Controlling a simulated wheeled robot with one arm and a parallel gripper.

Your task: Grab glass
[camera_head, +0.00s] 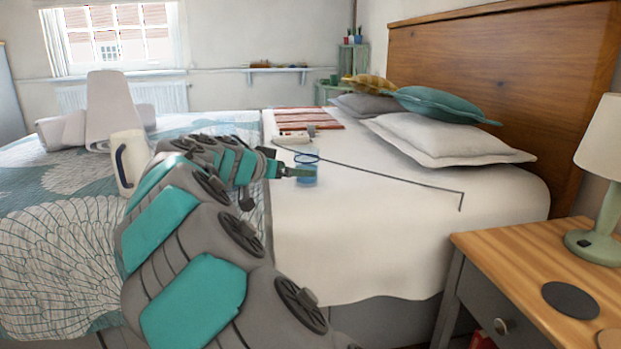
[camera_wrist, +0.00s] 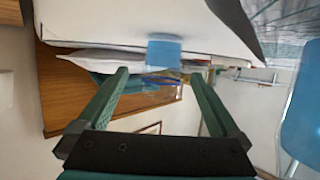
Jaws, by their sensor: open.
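The glass (camera_head: 306,172) is a blue see-through tumbler with a darker blue rim, standing upright on the white part of the bed. It also shows in the wrist view (camera_wrist: 164,52), where the picture is upside down. My gripper (camera_head: 293,171) is at the glass's left side in the head view, with its green fingers overlapping the glass. In the wrist view my gripper (camera_wrist: 158,73) is open, and the glass appears between the spread fingertips. I cannot tell whether a finger touches it or how deep it is between them.
A thin dark bent rod or line (camera_head: 390,176) runs across the bed behind the glass. Pillows (camera_head: 446,138) lie by the wooden headboard (camera_head: 500,75). A cream jug (camera_head: 128,160) stands left of my arm. The nightstand (camera_head: 535,260) holds a lamp (camera_head: 600,190).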

